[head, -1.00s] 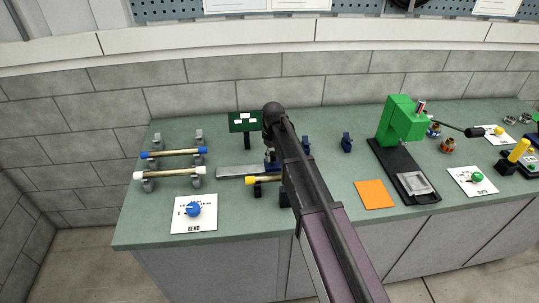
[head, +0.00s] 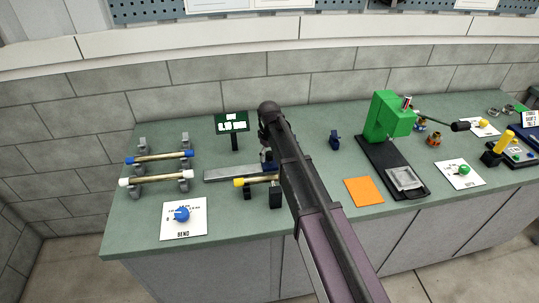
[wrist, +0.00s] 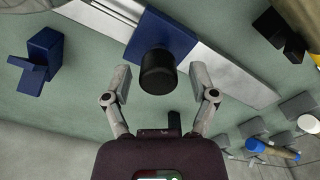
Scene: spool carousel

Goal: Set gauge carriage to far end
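The gauge carriage is a blue block (wrist: 161,40) with a round black knob (wrist: 157,72), sitting on a pale metal rail (wrist: 235,72) in the wrist view. My gripper (wrist: 163,82) is open, with one finger on each side of the knob and a visible gap on both sides. In the head view the rail (head: 230,174) lies on the green bench, with a bit of the blue carriage (head: 267,168) at its right part.
A small dark green display (head: 231,123) stands behind the rail. A yellow-ended rod (head: 259,180) lies in front of it. Two more rods on stands (head: 160,168) are at left, above a blue BEND knob (head: 182,214). A blue holder (head: 334,141) and green press (head: 386,116) stand right.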

